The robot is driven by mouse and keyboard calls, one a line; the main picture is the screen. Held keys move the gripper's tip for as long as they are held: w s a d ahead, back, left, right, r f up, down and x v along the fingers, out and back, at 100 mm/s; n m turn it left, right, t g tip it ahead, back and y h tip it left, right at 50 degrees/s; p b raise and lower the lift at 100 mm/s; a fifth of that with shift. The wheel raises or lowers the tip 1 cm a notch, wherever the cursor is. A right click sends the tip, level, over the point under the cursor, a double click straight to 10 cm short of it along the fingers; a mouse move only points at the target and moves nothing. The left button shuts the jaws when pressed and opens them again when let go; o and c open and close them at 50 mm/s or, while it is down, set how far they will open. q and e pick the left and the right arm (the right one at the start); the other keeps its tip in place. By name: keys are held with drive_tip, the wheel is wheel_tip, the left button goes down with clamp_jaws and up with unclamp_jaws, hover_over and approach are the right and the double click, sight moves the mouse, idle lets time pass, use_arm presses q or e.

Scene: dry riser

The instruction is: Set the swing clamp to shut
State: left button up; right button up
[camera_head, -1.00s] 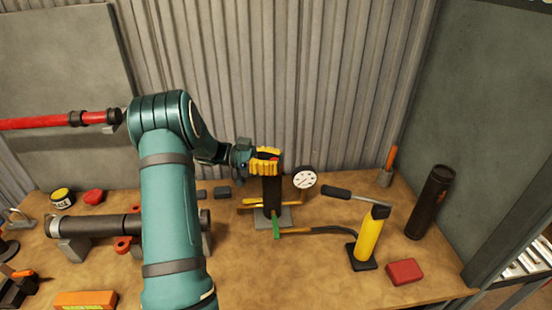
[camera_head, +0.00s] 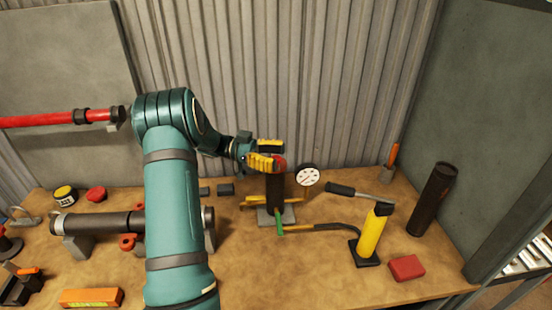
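A dark upright post (camera_head: 275,194) stands on a grey base plate (camera_head: 290,215) near the middle of the bench, with a red piece (camera_head: 280,162) at its top. I take this to be the swing clamp, but cannot make out its arm or whether it is shut. My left gripper (camera_head: 268,154), with yellow finger pads, is at the post's top. Its pads stand apart, one above the other, and the lower one is against or just in front of the red piece. Contact is unclear. My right gripper is not in view.
A dial gauge (camera_head: 307,176) stands just right of the post. A yellow cylinder with a black lever (camera_head: 370,233), a red block (camera_head: 406,267) and a dark tube (camera_head: 433,199) are farther right. A horizontal pipe (camera_head: 100,223) lies left. A corrugated wall (camera_head: 290,70) is behind.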

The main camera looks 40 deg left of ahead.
use_arm(q)
drive_tip(key=shift+w+f, duration=0.1)
drive_tip(key=shift+f, duration=0.15)
drive_tip(key=v, duration=1.2)
idle(0.5)
